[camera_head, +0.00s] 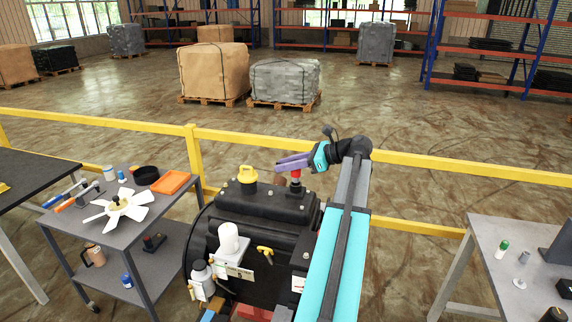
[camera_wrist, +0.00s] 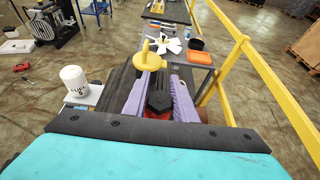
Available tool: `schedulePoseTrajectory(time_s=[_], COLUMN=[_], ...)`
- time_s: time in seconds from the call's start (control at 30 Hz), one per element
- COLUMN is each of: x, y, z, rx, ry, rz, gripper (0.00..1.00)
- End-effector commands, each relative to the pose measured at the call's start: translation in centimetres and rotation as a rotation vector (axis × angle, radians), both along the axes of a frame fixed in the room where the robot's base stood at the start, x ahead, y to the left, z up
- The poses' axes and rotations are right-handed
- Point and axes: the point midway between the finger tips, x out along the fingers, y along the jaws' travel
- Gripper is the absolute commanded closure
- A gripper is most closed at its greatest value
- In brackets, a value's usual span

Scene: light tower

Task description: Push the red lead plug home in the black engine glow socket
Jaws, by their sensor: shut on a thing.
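My gripper (camera_head: 288,164) has purple fingers and is above the right rear of the black engine (camera_head: 262,207). It is shut on the red lead plug (camera_head: 295,174), whose red part shows just under the fingers. In the wrist view the plug (camera_wrist: 158,117) shows red around a black hexagonal top, between the two fingers of my gripper (camera_wrist: 159,92). The black glow socket is hidden or blends into the dark engine top below the plug. I cannot tell how deep the plug sits in it.
A yellow cap (camera_head: 247,174) stands on the engine top, left of my gripper. A white canister (camera_head: 229,238) is at the engine's front. A cart with a white fan (camera_head: 119,206) is on the left. A yellow rail (camera_head: 225,136) runs behind. A grey table (camera_head: 515,270) stands right.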

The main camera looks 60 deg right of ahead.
Motion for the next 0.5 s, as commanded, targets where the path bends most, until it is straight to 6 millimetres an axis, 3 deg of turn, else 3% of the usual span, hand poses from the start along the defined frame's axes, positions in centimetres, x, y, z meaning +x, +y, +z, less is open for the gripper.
schedulePoseTrajectory(time_s=[0.5], x=[0.0], y=[0.0], z=[-0.83], rx=[0.0], ry=[0.0], rz=[0.0], gripper=[1.0])
